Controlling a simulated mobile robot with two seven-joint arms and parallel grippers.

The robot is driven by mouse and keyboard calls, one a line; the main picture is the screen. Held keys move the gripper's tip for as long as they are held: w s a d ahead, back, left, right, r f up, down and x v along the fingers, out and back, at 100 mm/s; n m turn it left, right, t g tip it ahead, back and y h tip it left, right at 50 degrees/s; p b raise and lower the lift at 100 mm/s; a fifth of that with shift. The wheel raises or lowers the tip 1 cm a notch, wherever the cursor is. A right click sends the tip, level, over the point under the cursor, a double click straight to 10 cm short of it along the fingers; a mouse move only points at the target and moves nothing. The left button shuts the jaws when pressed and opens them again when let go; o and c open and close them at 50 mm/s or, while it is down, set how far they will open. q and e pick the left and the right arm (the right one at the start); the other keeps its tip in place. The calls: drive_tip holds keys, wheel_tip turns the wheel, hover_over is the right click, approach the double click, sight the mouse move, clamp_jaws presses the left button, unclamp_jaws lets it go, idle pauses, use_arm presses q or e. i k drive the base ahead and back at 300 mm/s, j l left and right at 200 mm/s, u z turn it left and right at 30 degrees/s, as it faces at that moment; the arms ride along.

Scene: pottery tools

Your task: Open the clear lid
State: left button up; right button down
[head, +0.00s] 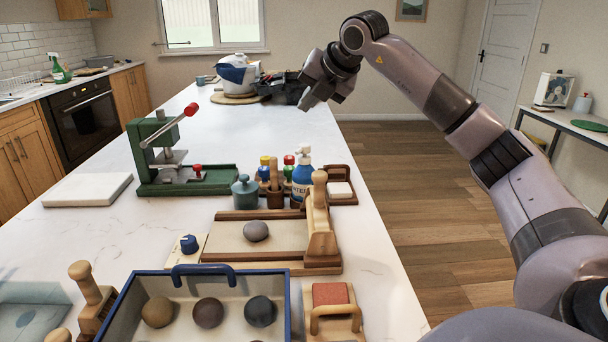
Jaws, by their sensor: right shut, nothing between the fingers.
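A blue-rimmed box (285,300) stands at the near edge of the counter, cut off by the bottom of the view. A blue arched handle (203,270) sits at its far side. Several clay balls show clearly inside, including a dark one (261,311). A clear lid is hard to make out; I cannot tell whether a pane covers the box. My right gripper (306,103) is shut and empty, raised above the counter's far right edge, well beyond the box and apart from it. My left gripper is not in view.
Between gripper and box stand a wooden board with a clay ball (256,231), bottles (302,172) and a green press (165,160). A wooden block with a red pad (330,294) sits right of the box. The counter's middle (235,125) is clear.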

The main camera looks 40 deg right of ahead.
sight(177, 271)
drive_tip(key=k+j, duration=0.1)
drive_tip(key=k, duration=0.65)
drive_tip(key=k+j, duration=0.1)
drive_tip(key=k, duration=0.65)
